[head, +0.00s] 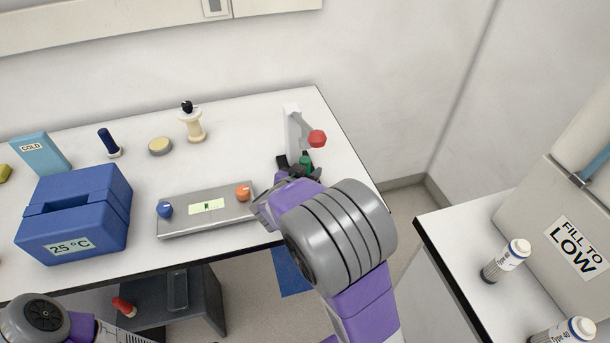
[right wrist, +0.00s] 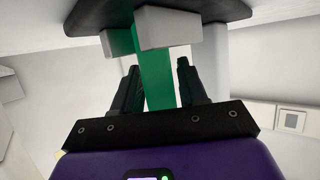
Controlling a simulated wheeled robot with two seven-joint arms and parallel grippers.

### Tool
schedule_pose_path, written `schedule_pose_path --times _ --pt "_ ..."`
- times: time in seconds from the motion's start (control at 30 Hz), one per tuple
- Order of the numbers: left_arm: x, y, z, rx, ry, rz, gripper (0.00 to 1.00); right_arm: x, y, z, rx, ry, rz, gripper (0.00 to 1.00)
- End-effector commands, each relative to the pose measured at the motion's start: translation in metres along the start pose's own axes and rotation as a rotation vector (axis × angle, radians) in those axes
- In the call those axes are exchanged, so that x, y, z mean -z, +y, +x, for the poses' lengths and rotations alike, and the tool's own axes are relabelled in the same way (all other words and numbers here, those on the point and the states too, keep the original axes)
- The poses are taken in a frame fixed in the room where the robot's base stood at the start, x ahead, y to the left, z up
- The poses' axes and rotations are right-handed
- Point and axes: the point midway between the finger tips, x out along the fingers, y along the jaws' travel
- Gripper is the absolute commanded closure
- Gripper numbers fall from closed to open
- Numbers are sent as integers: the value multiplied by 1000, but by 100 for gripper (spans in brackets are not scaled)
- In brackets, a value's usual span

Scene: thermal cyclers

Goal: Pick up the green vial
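The green vial (head: 306,160) is at the right end of the white table, close beside a white stand with a red knob. My right gripper (head: 296,172) reaches it from the front and hides its lower part. In the right wrist view, the green vial (right wrist: 157,82) lies between the two dark fingers of the right gripper (right wrist: 158,80). The fingers are apart, with a clear gap on the right side of the vial. A pale block covers part of the vial there. My left gripper is not in view; only part of its arm shows at the bottom left.
The white stand (head: 292,128) carries the red knob (head: 317,139). A grey device (head: 185,222) with blue and orange knobs is left of my right arm. A blue box (head: 75,205) marked 25 °C is farther left. A second bench (head: 470,285) stands right, across a floor gap.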

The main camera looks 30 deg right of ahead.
Motion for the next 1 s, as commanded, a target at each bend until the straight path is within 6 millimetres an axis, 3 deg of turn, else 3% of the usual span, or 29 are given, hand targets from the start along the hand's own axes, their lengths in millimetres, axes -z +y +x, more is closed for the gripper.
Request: schedule_pose_path --times 0.03,0.27,0.57,0.77,0.93,1.0 --pt "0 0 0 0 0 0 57 0 0 0 0 0 0 66" --pt "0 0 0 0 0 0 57 0 0 0 0 0 0 100" --pt "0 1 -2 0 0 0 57 2 0 -1 0 0 1 100" --pt "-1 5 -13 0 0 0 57 16 0 -7 0 1 2 100" --pt "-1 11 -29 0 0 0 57 36 0 -15 0 1 2 100" --pt "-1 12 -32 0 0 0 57 31 -1 -28 3 -1 -4 100"
